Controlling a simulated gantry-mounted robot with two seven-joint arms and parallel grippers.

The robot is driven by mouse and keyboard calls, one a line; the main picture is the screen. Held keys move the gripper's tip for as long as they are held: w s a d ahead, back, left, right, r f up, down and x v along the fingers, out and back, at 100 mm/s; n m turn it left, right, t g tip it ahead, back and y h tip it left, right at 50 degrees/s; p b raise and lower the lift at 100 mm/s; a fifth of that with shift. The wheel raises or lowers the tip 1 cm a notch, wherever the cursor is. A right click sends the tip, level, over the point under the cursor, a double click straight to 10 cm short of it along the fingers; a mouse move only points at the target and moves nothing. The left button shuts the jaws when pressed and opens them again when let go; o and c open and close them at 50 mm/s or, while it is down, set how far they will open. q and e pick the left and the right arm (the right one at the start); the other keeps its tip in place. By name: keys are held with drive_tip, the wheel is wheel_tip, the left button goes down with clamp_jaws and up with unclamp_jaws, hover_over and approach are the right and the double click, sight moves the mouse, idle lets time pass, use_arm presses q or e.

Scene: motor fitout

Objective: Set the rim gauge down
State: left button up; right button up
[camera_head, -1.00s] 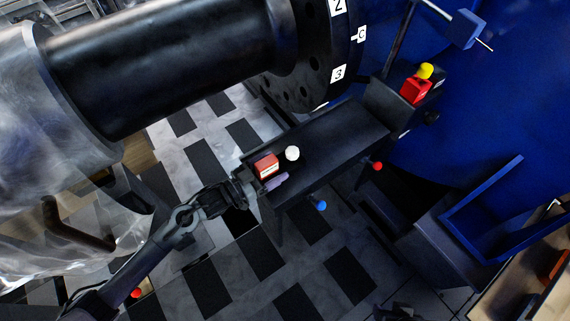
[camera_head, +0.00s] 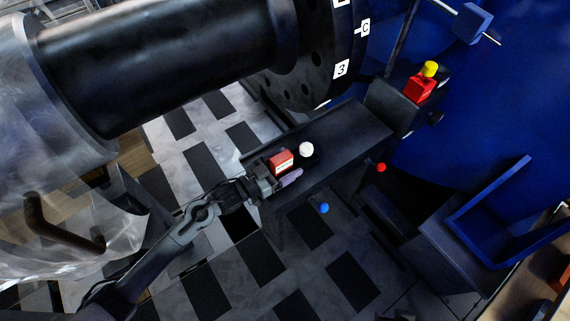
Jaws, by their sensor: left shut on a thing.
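The rim gauge appears to be the small piece with a red block (camera_head: 281,161) and a white round knob (camera_head: 306,149), over the near-left end of the dark bench (camera_head: 350,135). My left gripper (camera_head: 272,180) reaches in from the lower left and is shut on it at its near side. A pale purple part (camera_head: 290,177) shows beside the fingers; I cannot tell what it is. I cannot tell whether the gauge touches the bench top. The gripper hides its near underside. My right gripper does not show.
A red block with a yellow knob (camera_head: 430,69) stands beyond the bench's far right end. A large dark cylinder with a numbered flange (camera_head: 341,69) hangs over the back. Blue (camera_head: 323,208) and red (camera_head: 381,167) knobs stick out at the bench's front. The bench's right half is clear.

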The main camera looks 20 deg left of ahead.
use_arm(q)
drive_tip(key=shift+w+r, duration=0.15)
drive_tip(key=shift+w, duration=0.05)
drive_tip(key=o, duration=1.8)
drive_tip(key=shift+f, duration=0.25)
drive_tip(key=shift+r, duration=0.1)
drive_tip(key=shift+s+r, duration=0.1)
drive_tip(key=shift+s, duration=0.05)
drive_tip(key=shift+s+a+p, duration=0.25)
drive_tip(key=shift+a+p, duration=0.05)
drive_tip(key=p+v, duration=0.3)
drive_tip(key=v, duration=0.8)
drive_tip(key=shift+p, duration=0.35)
drive_tip(key=shift+s, duration=0.1)
